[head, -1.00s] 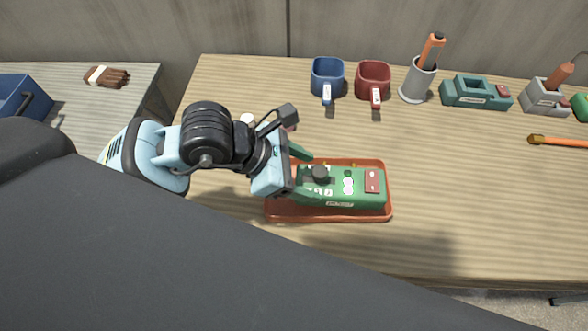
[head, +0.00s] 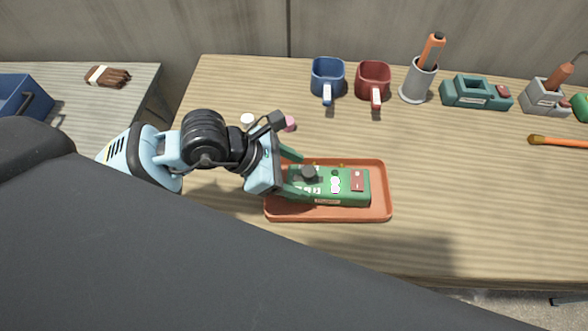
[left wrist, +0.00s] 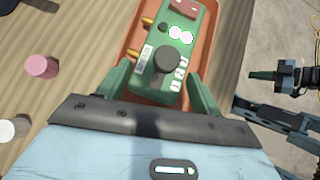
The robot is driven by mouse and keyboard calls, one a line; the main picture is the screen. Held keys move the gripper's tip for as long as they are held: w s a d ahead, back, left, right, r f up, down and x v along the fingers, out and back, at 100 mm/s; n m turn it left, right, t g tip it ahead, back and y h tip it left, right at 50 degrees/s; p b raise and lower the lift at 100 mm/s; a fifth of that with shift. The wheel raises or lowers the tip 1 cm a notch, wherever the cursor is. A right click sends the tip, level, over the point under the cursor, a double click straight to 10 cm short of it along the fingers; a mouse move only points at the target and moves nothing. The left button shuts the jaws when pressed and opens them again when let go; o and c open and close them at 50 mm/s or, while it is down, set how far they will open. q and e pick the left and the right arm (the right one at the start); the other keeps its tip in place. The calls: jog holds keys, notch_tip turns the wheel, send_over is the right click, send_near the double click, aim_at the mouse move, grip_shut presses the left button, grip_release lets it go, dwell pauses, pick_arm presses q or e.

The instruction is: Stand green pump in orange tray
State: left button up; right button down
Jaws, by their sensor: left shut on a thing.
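The green pump (head: 349,197) is a long green box with a black knob, white round dials and a red panel on its top face. It is over the orange tray (head: 381,204), within its rim; I cannot tell whether it touches the floor of the tray. My left gripper (head: 290,172) is shut on the left end of the pump. In the left wrist view, its green fingers (left wrist: 160,86) are on either side of the pump (left wrist: 172,40) by the knob. A dark gripper (left wrist: 262,75), apparently my right one, shows at the right edge there; its jaw state is unclear.
A blue mug (head: 326,76), red mug (head: 373,79), grey holder (head: 417,83) and teal device (head: 476,93) stand along the back. A pink cylinder (head: 289,123) and white cylinder (head: 247,120) are behind my gripper.

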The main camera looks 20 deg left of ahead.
pick_arm(q)
jog(key=o, duration=1.9)
jog(key=shift+f, duration=0.1)
jog(key=v, duration=1.2)
jog(key=shift+s, duration=0.1)
